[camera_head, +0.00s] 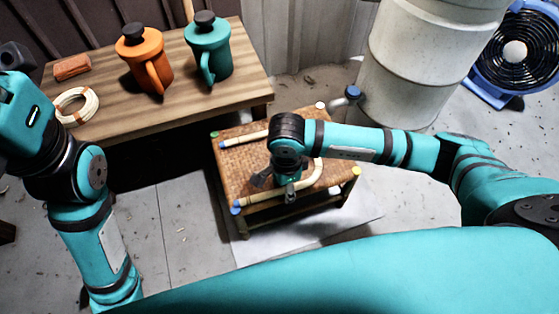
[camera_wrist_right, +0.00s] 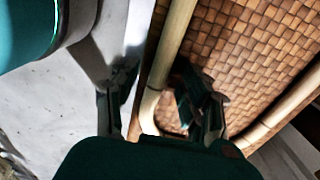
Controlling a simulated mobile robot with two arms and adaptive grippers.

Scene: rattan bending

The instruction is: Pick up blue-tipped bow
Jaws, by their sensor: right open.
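The blue-tipped bow (camera_head: 308,181) is a pale, curved rattan piece on the woven stool (camera_head: 236,172). A blue tip shows at its near left end; part of it is hidden by my right arm. My right gripper (camera_head: 290,184) is over the stool at the bow, open. In the right wrist view, its fingers (camera_wrist_right: 158,110) stand on both sides of a pale bent rod (camera_wrist_right: 170,45) above the weave. I cannot tell whether they touch it. My left arm is at the left, and its fingers are not in view.
A wooden table (camera_head: 235,92) behind carries an orange pitcher (camera_head: 144,58), a teal pitcher (camera_head: 209,50), a pale coil (camera_head: 76,105) and a brown block (camera_head: 72,67). A white drum (camera_head: 418,60) and a blue fan (camera_head: 513,50) stand at the right.

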